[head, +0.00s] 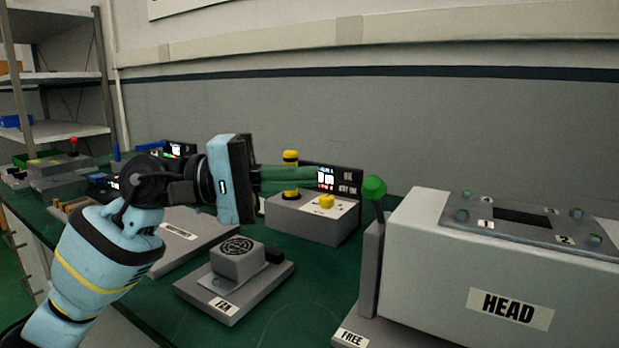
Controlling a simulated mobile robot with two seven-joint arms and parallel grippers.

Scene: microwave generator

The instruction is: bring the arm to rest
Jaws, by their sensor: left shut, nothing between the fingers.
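My left gripper (312,178) reaches in from the left on a light blue arm. Its green fingers are shut with nothing between them and point to the right. They are in the air over the bench, in front of a grey box (318,220) with yellow buttons and a small display (338,181). I cannot tell how far the fingertips are from the display. My right gripper is not in view.
A grey unit labelled HEAD (505,280) fills the right, with a green-knobbed lever (374,188) at its left. A fan block (237,262) sits on the green bench (290,315) below the gripper. Shelves (55,75) stand at the far left.

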